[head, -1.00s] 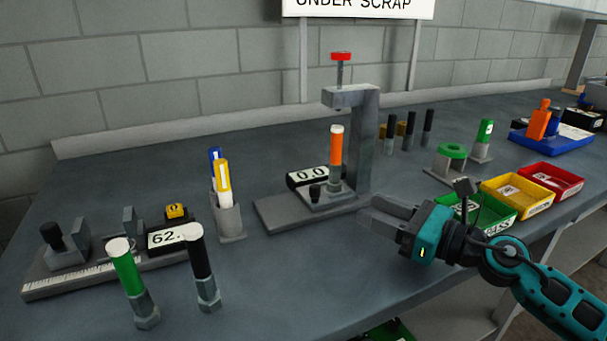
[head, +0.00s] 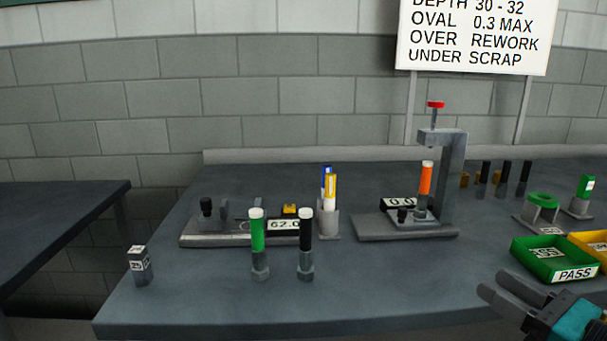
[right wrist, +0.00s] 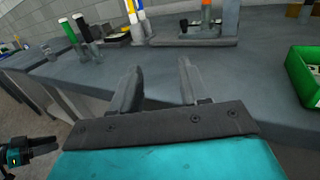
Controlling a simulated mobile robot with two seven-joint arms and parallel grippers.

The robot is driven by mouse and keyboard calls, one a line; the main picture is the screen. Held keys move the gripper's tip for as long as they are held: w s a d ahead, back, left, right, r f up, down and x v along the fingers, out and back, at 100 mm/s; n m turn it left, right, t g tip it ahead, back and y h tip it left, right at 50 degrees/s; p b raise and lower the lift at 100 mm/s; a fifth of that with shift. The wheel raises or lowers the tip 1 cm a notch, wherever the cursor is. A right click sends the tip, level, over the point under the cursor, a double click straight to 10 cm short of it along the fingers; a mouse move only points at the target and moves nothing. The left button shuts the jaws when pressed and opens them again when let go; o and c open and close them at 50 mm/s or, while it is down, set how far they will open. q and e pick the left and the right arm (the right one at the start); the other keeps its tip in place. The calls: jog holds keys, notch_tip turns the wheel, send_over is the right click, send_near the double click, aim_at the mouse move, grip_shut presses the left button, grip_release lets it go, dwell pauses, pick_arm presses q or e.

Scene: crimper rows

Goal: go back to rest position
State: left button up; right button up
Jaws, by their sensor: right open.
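My right gripper (head: 492,282) is at the lower right of the head view, in front of the bench's front edge area. It is open and empty, and the right wrist view shows its two fingers (right wrist: 159,68) apart with only bench between them. The green PASS bin (head: 553,261) is just beyond it to the right, apart from it. My left gripper does not show in the head view.
On the bench (head: 380,290) stand a green-sleeved piece (head: 258,242), a black-sleeved piece (head: 306,240), a pen holder (head: 328,222) and a gauge stand (head: 455,185) with an orange-sleeved piece (head: 425,180). A small marked block (head: 139,265) is near the left end. The front middle is clear.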

jog(key=s+d+f+m+h, duration=0.1)
jog(key=f+m+h, duration=0.25)
jog(key=m, duration=0.65)
jog(key=s+d+f+m+g+h, duration=0.1)
jog(key=s+f+m+h, duration=0.15)
jog(key=m+h, duration=0.45)
jog(key=s+d+f+m+h, duration=0.1)
jog(key=d+f+m+h, duration=0.15)
jog(key=m, duration=0.95)
jog(key=s+a+f+m+g+y, duration=0.1)
jog(key=s+a+f+m+g, duration=0.55)
jog(key=f, duration=0.25)
jog(key=s+a+f+m+g+y, duration=0.4)
jog(key=s+a+g, duration=0.1)
jog(key=s+a, duration=0.35)
pick_arm(q)
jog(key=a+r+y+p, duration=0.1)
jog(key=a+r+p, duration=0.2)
jog(key=p, duration=0.6)
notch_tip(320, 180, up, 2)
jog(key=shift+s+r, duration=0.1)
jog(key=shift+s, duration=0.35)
pick_arm(e)
jog(key=w+a+t+y, duration=0.1)
jog(key=w+a+t, duration=0.1)
jog(key=w+t, duration=0.5)
jog(key=shift+a+r+n+y, duration=0.25)
jog(key=shift+a+n+y, duration=0.1)
jog(key=shift+a+y, duration=0.05)
